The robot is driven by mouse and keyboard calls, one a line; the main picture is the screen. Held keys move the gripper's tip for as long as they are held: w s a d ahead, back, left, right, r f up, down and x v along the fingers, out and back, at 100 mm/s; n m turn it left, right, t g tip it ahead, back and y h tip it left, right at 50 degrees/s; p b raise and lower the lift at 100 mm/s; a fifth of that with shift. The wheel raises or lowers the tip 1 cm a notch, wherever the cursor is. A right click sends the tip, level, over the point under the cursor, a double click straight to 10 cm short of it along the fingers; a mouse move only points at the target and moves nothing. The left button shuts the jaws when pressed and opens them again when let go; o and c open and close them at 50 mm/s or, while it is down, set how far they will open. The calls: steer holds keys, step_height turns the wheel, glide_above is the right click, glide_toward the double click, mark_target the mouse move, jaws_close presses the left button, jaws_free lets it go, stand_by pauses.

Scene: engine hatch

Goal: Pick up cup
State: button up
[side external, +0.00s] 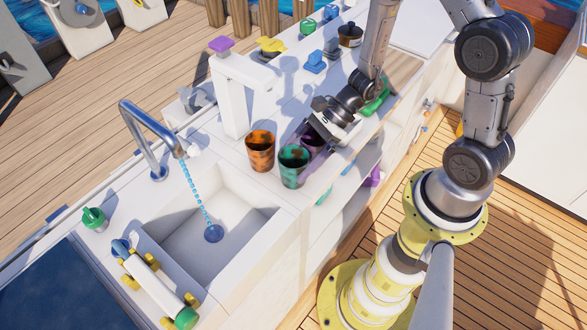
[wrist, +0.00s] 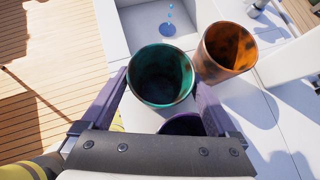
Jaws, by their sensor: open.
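A green cup (side external: 293,168) with dark patches stands upright on the white counter, close to its front edge. In the wrist view, the green cup (wrist: 160,88) appears between and beyond my fingertips. A purple cup (side external: 313,143) stands just behind it, partly hidden by my gripper. In the wrist view, the purple cup's rim (wrist: 183,124) shows between my fingers, near the palm. An orange cup (side external: 260,150) with dark patches stands left of the green cup. My gripper (wrist: 163,83) is open with purple fingers, holding nothing. Whether a finger touches a cup is unclear.
A white sink (side external: 215,235) with running blue water lies left of the cups. A white post (side external: 232,95) with a purple knob rises behind them. Shelves with objects are below the counter. A green item (side external: 376,100) lies behind my gripper.

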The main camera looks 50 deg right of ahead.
steer(key=shift+w+a+f, duration=0.15)
steer(key=shift+a+f, duration=0.3)
steer(key=c, duration=1)
